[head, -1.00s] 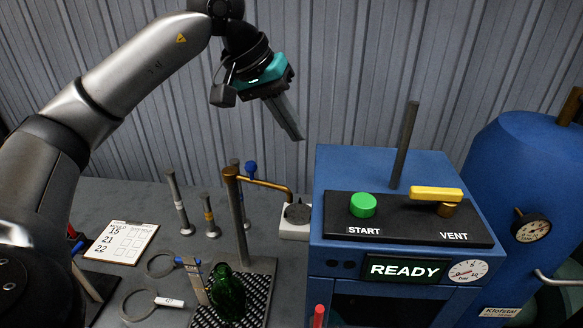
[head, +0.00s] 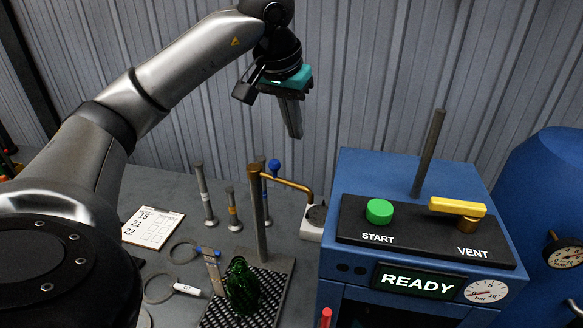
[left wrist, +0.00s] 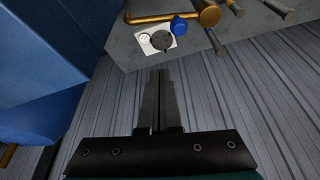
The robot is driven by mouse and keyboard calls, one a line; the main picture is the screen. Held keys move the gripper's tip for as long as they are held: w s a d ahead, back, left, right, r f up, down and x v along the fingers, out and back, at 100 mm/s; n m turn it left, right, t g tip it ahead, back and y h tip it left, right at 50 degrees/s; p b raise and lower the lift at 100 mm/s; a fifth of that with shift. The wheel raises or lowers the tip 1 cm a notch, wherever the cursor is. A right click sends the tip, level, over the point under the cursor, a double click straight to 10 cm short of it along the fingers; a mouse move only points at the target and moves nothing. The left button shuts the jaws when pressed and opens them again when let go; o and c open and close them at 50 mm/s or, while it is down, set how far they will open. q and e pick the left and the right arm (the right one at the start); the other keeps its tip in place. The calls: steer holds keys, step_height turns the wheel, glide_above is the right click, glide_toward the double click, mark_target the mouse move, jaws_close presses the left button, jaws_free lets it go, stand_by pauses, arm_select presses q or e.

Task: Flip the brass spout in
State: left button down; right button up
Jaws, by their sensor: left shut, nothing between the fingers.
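The brass spout (head: 287,183) is a thin bent arm on top of an upright grey post (head: 257,215). In the head view it points right, its tip by a white block with a dark round knob (head: 316,216). A blue ball (head: 274,166) shows just behind it. In the left wrist view the spout (left wrist: 165,17) lies at the top, beside the blue ball (left wrist: 179,25). My left gripper (head: 296,134) is shut and empty, pointing down in the air above the spout, apart from it. Its fingers also show in the left wrist view (left wrist: 159,75). My right gripper is not in view.
A blue machine (head: 346,185) with a green START button (head: 379,211), a yellow VENT lever (head: 458,207) and a tall rod (head: 428,155) stands at right. A green glass bottle (head: 241,284) stands on the black mat left of it. Metal rods (head: 204,193) stand behind.

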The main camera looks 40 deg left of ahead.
mark_target(279, 179)
arm_select(q)
step_height(279, 179, down, 9)
steer(key=shift+s+p, duration=0.35)
steer(key=shift+s, duration=0.1)
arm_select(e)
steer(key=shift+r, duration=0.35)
